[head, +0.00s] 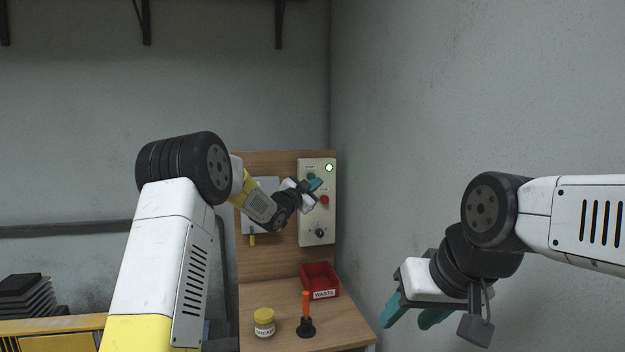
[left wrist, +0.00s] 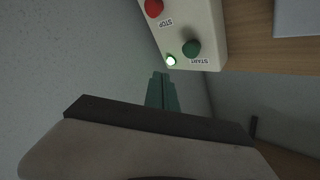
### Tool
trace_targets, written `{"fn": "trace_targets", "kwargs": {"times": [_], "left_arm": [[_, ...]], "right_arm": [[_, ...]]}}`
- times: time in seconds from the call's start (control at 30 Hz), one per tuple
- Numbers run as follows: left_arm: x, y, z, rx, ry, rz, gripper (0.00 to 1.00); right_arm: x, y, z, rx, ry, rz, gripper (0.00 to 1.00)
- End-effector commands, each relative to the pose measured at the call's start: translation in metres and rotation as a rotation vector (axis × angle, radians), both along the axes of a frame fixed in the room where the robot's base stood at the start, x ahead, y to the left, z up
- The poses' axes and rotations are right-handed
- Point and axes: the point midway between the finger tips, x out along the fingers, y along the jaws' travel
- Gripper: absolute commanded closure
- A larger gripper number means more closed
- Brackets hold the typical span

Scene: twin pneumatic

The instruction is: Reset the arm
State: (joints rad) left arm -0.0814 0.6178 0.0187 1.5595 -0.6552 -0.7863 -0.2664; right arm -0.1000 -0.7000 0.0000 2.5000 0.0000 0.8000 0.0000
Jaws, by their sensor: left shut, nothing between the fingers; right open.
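My left arm reaches from the left toward the control box (head: 318,234) on the wooden back panel. My left gripper (head: 316,184) is shut and empty, in front of the box's upper part. In the left wrist view its closed teal fingers (left wrist: 161,92) point toward the box, near a lit white-green lamp (left wrist: 171,61). A green START button (left wrist: 191,48) and a red STOP button (left wrist: 153,8) show there. The lamp also glows in the head view (head: 329,168). I cannot tell whether the fingers touch the box. My right gripper (head: 412,314) is open and empty at the lower right.
On the wooden bench (head: 262,293) stand a red WASTE bin (head: 320,280), a yellow-lidded jar (head: 264,322) and an orange-handled tool on a black base (head: 306,325). A black knob (head: 320,232) is low on the box. A grey wall (head: 420,120) rises to the right. Dark stacked trays (head: 25,292) are at far left.

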Motion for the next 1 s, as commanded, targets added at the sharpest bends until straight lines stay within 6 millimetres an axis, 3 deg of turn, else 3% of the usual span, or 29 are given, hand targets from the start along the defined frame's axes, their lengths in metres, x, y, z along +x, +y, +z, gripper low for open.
{"fn": "trace_targets", "kwargs": {"times": [0.27,0.37,0.47,0.63,0.77,1.0], "left_arm": [[-0.007,0.01,0.01,-0.005,0.033,0.031,1.0],[-0.024,0.031,0.024,-0.016,0.111,0.092,1.0],[-0.057,0.059,0.037,-0.04,0.232,0.178,1.0],[-0.137,0.105,0.038,-0.104,0.467,0.318,1.0],[-0.213,0.13,0.023,-0.163,0.653,0.405,1.0],[-0.374,0.151,-0.029,-0.282,1.007,0.515,1.0]], "right_arm": [[0.0,0.0,0.0,0.0,0.0,0.0,0.52],[0.0,0.0,0.0,0.0,0.0,0.0,0.52],[0.0,0.0,0.0,0.0,0.0,0.0,0.52],[0.0,0.0,0.0,0.0,0.0,0.0,0.52],[0.0,0.0,0.0,0.0,0.0,0.0,0.52],[0.0,0.0,0.0,0.0,0.0,0.0,0.52]]}}
